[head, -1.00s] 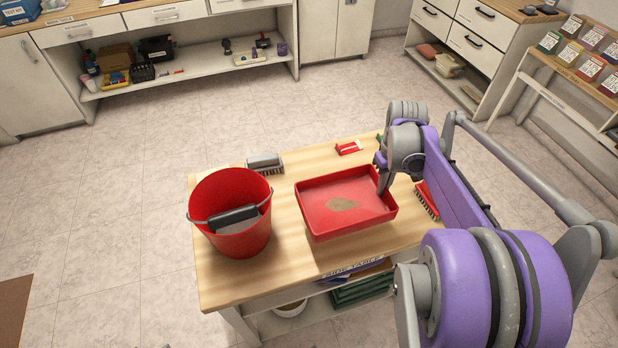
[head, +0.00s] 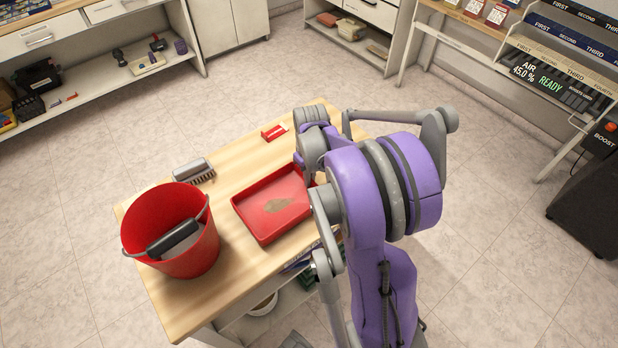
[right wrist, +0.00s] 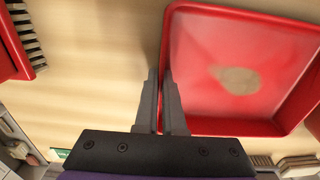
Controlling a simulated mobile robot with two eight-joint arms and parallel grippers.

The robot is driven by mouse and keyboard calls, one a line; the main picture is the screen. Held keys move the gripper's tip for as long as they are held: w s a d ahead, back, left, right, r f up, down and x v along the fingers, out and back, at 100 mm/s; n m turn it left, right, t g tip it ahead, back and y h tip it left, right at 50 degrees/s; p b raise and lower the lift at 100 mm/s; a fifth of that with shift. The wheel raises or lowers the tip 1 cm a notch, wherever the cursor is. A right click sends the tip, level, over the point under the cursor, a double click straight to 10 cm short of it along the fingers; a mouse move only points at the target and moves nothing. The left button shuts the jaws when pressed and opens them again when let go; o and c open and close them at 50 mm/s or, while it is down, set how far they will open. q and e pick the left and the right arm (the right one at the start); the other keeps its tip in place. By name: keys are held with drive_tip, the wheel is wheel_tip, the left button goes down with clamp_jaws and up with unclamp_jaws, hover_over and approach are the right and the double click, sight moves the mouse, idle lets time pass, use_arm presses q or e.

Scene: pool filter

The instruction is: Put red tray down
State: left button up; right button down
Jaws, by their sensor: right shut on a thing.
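The red tray (head: 272,207) is a shallow rectangle with a brownish patch on its floor. It is level, at the table top (head: 240,150); I cannot tell whether its whole base touches the wood. My right gripper (head: 308,174) is at the tray's far right side, its fingers mostly hidden by my arm in the head view. In the right wrist view, the gripper (right wrist: 162,78) is shut on the wall of the tray (right wrist: 240,128), with one finger inside and one outside. My left gripper is not in view.
A red bucket (head: 170,232) with a dark handle grip stands left of the tray. A grey brush (head: 193,171) lies behind the bucket, and a small red item (head: 274,131) lies near the back edge. A red brush (right wrist: 22,40) lies beyond the gripper's outer side.

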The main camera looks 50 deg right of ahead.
drive_tip(key=shift+f, duration=0.2)
drive_tip(key=c, duration=1)
unclamp_jaws()
drive_tip(key=shift+r, duration=0.1)
drive_tip(key=shift+r, duration=0.3)
wheel_tip(320, 180, up, 11)
drive_tip(key=p, duration=0.1)
drive_tip(key=s+a+f+n+t, duration=0.1)
drive_tip(key=s+a, duration=0.1)
drive_tip(key=a, duration=0.7)
drive_tip(key=s+a+f+n+t, duration=0.1)
drive_tip(key=s+a+t, duration=0.1)
drive_tip(key=a, duration=0.7)
drive_tip(key=s+a+f+n+t, duration=0.1)
drive_tip(key=s+a+f+t, duration=0.1)
drive_tip(key=a, duration=0.7)
drive_tip(key=shift+s, duration=0.25)
